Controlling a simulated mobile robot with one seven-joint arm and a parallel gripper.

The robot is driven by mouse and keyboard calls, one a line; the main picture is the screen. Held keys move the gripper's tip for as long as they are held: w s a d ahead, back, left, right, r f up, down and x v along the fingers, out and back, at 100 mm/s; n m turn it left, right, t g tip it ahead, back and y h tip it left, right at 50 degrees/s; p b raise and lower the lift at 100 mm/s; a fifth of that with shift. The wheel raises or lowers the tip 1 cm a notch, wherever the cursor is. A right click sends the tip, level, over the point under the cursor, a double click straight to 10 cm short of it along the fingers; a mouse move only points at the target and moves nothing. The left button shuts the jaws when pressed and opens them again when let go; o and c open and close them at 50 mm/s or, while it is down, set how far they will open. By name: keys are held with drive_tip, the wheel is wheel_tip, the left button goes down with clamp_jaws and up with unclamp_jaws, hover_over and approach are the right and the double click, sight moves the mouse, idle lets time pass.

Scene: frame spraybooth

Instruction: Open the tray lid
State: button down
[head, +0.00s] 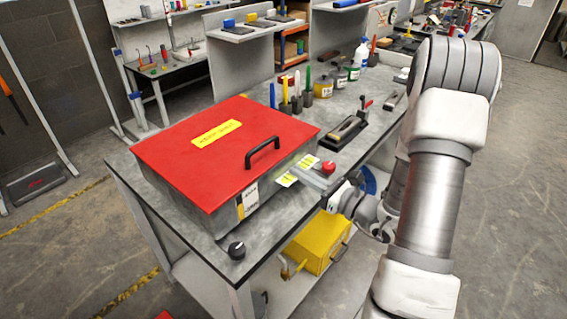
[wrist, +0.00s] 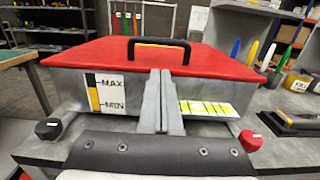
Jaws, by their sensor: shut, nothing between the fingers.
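The tray is a grey metal box (head: 285,191) on the workbench. Its red lid (head: 185,163) lies flat and closed on top. A black bar handle (head: 263,152) stands on the lid near the edge facing my arm; it also shows in the wrist view (wrist: 160,42), beyond my fingers. My gripper (head: 308,178) is beside the tray's handle side. In the wrist view its fingers (wrist: 162,76) are shut and empty, in front of the tray's side and below the handle. I see no contact with the handle. The fingertips are hard to make out in the head view.
A black knob (head: 236,250) sits at the bench's front edge and a red knob (head: 328,167) near my gripper. A yellow box (head: 318,243) is on the lower shelf. Above the lid is clear.

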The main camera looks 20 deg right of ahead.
sight(272, 162)
drive_tip(key=x, duration=0.9)
drive_tip(key=shift+a+p, duration=0.2)
drive_tip(key=shift+p, duration=0.2)
drive_tip(key=shift+r, duration=0.1)
